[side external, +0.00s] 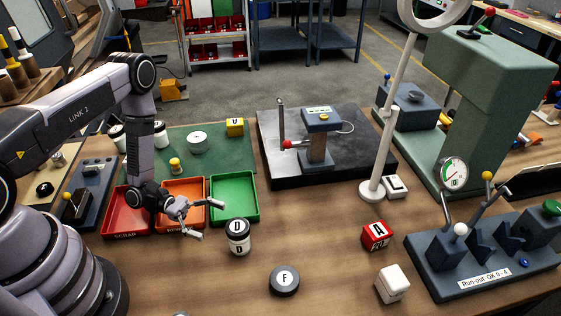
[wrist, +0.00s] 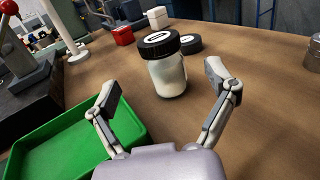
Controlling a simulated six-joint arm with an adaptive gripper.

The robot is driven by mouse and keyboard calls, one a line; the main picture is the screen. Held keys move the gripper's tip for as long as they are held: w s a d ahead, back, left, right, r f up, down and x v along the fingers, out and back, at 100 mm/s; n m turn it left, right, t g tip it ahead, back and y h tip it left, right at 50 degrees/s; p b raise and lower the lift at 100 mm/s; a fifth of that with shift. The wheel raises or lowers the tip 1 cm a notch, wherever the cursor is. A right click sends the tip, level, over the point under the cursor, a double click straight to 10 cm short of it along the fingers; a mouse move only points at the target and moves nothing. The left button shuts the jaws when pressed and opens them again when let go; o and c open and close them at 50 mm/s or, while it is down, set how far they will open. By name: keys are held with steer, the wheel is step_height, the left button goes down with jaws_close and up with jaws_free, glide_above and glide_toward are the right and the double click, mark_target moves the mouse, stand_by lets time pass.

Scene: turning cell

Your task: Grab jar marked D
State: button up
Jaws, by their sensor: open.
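The jar marked D (side external: 239,237) stands upright on the wooden table, just in front of the green tray. It has a black lid with a white D label and a pale body. In the wrist view the jar (wrist: 166,68) stands ahead, roughly centred beyond my fingertips, with its lid label partly readable. My gripper (side external: 190,218) is open and empty, left of the jar and over the front of the trays. In the wrist view my gripper (wrist: 164,85) has its fingers spread wide, and the jar is not between them.
The green tray (side external: 256,201) lies beside my gripper, with orange and red trays to its left. A black-lidded piece marked F (side external: 284,281) sits in front of the jar. A red block marked A (side external: 375,235) and a white box (side external: 392,284) stand to the right. Table between is clear.

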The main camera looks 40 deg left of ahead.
mark_target(237, 226)
steer(key=x, duration=0.7)
steer(key=shift+s+r, duration=0.1)
steer(key=c, duration=1.3)
